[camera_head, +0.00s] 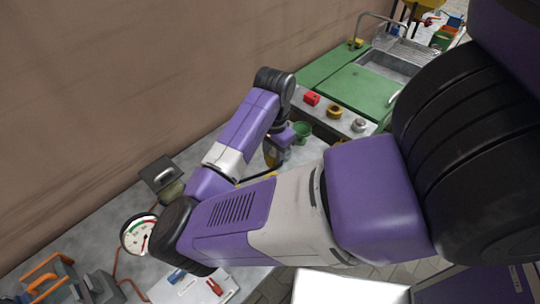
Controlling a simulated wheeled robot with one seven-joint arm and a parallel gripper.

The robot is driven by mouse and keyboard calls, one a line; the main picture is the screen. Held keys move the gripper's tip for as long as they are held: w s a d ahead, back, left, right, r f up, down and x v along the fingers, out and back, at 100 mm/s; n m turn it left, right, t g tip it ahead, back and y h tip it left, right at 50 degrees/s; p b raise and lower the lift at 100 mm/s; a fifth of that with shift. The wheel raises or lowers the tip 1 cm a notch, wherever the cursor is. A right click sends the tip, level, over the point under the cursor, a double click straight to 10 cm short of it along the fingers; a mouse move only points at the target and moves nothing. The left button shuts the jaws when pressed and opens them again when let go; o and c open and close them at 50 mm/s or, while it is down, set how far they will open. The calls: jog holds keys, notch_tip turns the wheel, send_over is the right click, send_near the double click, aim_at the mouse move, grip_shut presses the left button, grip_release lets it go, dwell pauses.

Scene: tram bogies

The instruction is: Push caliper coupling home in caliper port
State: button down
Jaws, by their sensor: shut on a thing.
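My gripper (273,152) points down at the end of my folded purple arm, near the middle of the camera_head view. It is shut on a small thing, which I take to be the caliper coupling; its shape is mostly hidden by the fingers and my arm. A dark hose (258,175) runs from below the gripper toward the lower left. I cannot make out the caliper port, so I cannot tell how the coupling sits against it. A green cup-like part (302,131) stands just right of the gripper.
A round pressure gauge (137,235) stands at the left of the grey bench. Orange-handled items (48,268) lie front left. A brown wall (110,90) bounds the back.

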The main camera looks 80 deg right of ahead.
aim_at(273, 169)
dwell(0.3)
jog(key=shift+f+b, duration=1.95)
jog(key=shift+f, duration=0.95)
jog(key=shift+f, duration=0.6)
dwell(0.8)
jog(key=c, duration=0.9)
grip_release()
jog(key=shift+r, duration=0.1)
notch_tip(273, 169, up, 8)
jog(key=shift+f+b, duration=0.2)
jog(key=shift+b, duration=0.15)
